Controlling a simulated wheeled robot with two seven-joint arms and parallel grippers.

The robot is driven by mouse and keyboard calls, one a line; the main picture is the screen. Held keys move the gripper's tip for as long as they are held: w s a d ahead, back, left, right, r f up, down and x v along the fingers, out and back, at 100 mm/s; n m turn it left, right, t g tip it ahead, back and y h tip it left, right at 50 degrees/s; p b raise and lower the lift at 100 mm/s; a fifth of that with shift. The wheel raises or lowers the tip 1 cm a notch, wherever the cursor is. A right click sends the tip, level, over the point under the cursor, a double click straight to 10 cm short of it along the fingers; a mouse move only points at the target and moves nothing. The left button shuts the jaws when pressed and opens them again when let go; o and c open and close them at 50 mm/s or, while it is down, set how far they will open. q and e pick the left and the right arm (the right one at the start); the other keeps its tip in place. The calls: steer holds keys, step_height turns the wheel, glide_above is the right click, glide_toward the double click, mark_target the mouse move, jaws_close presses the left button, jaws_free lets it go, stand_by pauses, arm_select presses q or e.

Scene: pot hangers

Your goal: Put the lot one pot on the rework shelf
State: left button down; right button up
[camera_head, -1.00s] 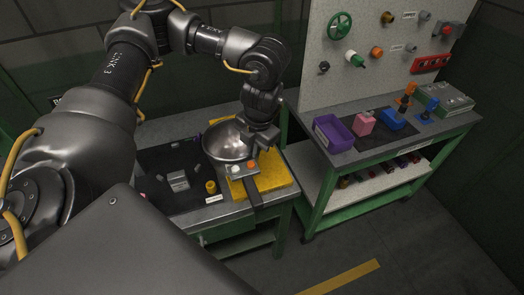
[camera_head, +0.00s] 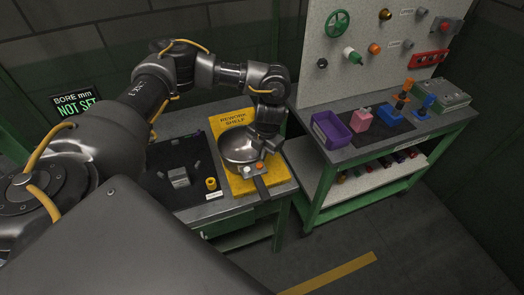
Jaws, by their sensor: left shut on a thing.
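A steel pot (camera_head: 238,147) with a dark handle (camera_head: 262,188) is over the yellow rework shelf (camera_head: 228,120), a board lettered "REWORK SHELF" on the left workbench. The handle points toward the front edge of the bench. A small plate with one white and one orange knob (camera_head: 260,167) shows where the handle meets the bowl. My left gripper (camera_head: 268,145) is shut at the right side of the pot; its fingertips are partly hidden. I cannot tell whether the pot's underside touches the board. My right gripper is not in view.
Left of the board lies a dark mat (camera_head: 160,186) with a grey block (camera_head: 179,177) and a yellow cylinder (camera_head: 211,183). A second bench at right carries a purple bin (camera_head: 331,130), a pink block (camera_head: 361,117) and blue items. A pegboard (camera_head: 345,80) rises behind it.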

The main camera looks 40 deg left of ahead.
arm_select(q)
steer(key=shift+f, duration=0.1)
steer(key=shift+f, duration=0.1)
steer(key=c, duration=1.6)
jaws_free()
steer(key=shift+o, duration=0.2)
steer(key=shift+s, duration=0.1)
step_height(320, 180, up, 12)
steer(key=d+b, duration=0.1)
steer(key=b, duration=0.1)
steer(key=shift+d, duration=0.4)
